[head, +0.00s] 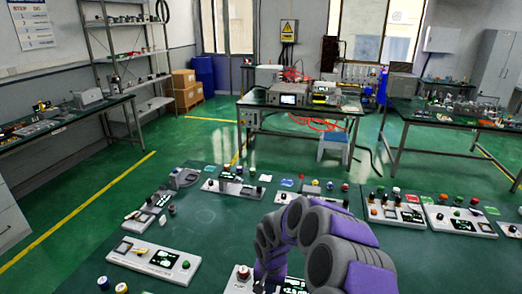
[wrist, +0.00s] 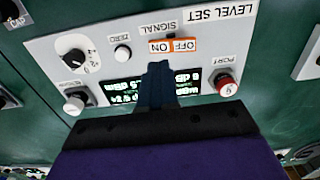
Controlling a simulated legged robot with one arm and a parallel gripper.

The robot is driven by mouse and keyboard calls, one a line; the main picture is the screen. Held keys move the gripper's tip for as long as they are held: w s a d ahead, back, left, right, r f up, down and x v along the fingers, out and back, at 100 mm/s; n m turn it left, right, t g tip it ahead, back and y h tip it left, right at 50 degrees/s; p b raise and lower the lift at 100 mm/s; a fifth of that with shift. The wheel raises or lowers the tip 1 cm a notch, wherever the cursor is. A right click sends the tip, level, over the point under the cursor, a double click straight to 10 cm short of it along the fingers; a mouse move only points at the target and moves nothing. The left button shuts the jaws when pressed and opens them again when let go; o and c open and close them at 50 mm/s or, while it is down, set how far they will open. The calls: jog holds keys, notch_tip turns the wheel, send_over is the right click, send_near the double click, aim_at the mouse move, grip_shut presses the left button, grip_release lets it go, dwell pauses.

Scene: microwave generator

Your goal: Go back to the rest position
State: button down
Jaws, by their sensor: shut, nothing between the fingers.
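My gripper (wrist: 158,70) is shut and empty, its dark fingertips together in front of a light grey instrument panel (wrist: 225,60). The panel carries LEVEL SET lettering, an orange OFF/ON switch (wrist: 171,46), a black dial (wrist: 77,57), a red knob (wrist: 227,86) and a lit green-text display (wrist: 121,92). The fingers hide the middle of the display. Whether they touch the panel, I cannot tell. In the head view my purple and grey arm reaches down to this panel (head: 236,284) at the bottom edge; the arm covers part of it and my fingertips are hard to make out.
Several similar panels stand on the green table (head: 215,225), including a white one (head: 155,260) at left and others (head: 458,220) at right. Workbenches with instruments (head: 290,98) stand behind. A metal shelf (head: 125,55) is at back left. Green floor lies between.

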jog(key=s+d+r+n, duration=0.1)
jog(key=s+d+r, duration=0.2)
jog(key=s+r, duration=0.55)
jog(key=s+d+r+n, duration=0.2)
jog(key=s+r, duration=0.6)
jog(key=r, duration=0.1)
jog(key=s+d+r, duration=0.2)
jog(key=s+d, duration=0.1)
jog(key=s, duration=0.7)
jog(key=s+d+r+g, duration=0.1)
jog(key=s+d+r, duration=0.2)
jog(key=s, duration=0.7)
jog(key=shift+s+d+g, duration=0.15)
jog(key=shift+g, duration=0.15)
